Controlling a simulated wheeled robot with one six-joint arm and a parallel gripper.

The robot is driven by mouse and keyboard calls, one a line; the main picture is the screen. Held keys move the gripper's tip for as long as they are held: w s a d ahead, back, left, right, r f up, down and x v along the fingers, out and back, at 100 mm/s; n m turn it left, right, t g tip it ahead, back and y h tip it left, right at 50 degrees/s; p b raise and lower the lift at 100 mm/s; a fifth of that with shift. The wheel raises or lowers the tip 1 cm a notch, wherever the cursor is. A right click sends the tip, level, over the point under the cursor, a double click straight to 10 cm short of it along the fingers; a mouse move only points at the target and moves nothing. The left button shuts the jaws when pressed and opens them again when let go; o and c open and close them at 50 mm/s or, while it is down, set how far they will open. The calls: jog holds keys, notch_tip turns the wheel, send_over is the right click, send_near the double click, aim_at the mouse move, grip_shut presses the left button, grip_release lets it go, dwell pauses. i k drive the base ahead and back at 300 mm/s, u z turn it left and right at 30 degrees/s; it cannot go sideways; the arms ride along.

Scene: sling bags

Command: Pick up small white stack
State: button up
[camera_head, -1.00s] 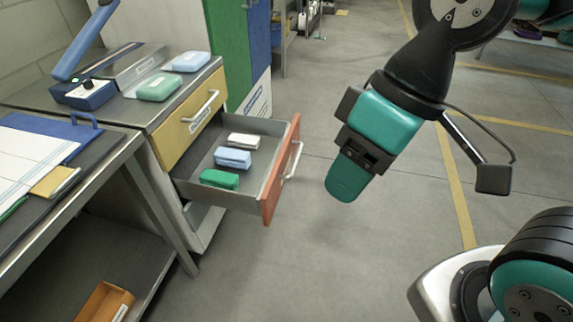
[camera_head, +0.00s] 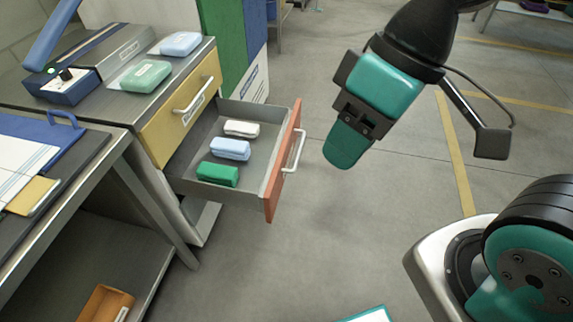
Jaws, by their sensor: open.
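The small white stack (camera_head: 241,129) lies at the back of an open drawer (camera_head: 253,181) with a red-orange front. A light blue stack (camera_head: 231,149) and a green stack (camera_head: 218,174) lie in front of it in the same drawer. My gripper (camera_head: 347,148) hangs in the air to the right of the drawer, apart from it. It is empty, with its teal tip pointing down. The gap between its fingers is hard to see from this angle.
The red-orange drawer front (camera_head: 283,160) with its handle stands between my gripper and the stacks. A yellow drawer (camera_head: 180,113) above is shut. Green and light blue packs (camera_head: 146,76) lie on the cabinet top. A workbench (camera_head: 90,160) stands at left.

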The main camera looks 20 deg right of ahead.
aim_at(233, 128)
jog(key=u, duration=0.25)
jog(key=i, duration=1.25)
jog(key=u, duration=0.5)
